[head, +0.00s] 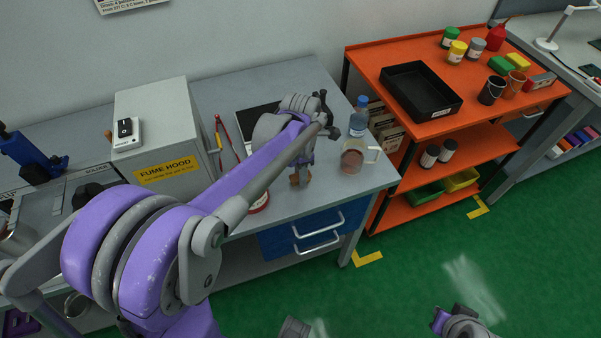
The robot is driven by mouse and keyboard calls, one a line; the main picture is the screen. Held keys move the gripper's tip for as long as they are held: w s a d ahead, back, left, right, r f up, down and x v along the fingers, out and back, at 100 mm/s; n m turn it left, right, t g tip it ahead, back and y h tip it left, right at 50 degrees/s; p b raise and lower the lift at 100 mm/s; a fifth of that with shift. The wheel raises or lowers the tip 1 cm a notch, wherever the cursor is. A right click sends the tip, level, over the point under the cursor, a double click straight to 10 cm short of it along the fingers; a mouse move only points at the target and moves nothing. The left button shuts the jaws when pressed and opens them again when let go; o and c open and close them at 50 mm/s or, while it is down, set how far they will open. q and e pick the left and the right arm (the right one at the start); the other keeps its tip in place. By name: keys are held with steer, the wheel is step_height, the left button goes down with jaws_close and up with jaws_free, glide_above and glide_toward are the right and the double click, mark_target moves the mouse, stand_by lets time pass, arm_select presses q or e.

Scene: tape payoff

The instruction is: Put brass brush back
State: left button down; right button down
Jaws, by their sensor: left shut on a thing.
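My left arm, purple and grey, reaches from the left over the grey workbench (224,92). My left gripper (301,172) points down over the right part of the bench, near its front edge, and is shut. Small orange-brown parts show at its lower end; they look like the brass brush (296,181), mostly hidden by the gripper and arm. I cannot tell whether it touches the bench top. My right gripper (455,324) is cut by the bottom edge, over the green floor, and its fingers do not show clearly.
A blue-capped bottle (358,121) and a clear beaker (352,157) stand close right of my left gripper. Red-handled pliers (219,133) and the fume hood box (155,125) are left. An orange cart (385,59) carries a black tray (421,91), jars and cups.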

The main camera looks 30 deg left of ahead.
arm_select(q)
steer(key=shift+f, duration=0.15)
steer(key=c, duration=0.6)
jaws_free()
steer(key=shift+r, duration=0.35)
step_height(320, 180, up, 11)
steer(key=p, duration=0.1)
steer(key=s+d+f+m+t, duration=0.1)
steer(key=s+d+f+m, duration=0.1)
steer(key=s+m, duration=0.3)
steer(key=s+d+f+m+t, duration=0.2)
steer(key=s+f+m, duration=0.2)
steer(key=m, duration=0.9)
steer(key=s+d+f+m+t, duration=0.2)
steer(key=s+f+m, duration=0.2)
steer(key=s+m, duration=0.3)
steer(key=shift+s+d+m, duration=0.1)
steer(key=shift+d+m, duration=0.1)
steer(key=shift+m, duration=0.55)
steer(key=shift+d+m, duration=0.15)
steer(key=shift+m, duration=0.6)
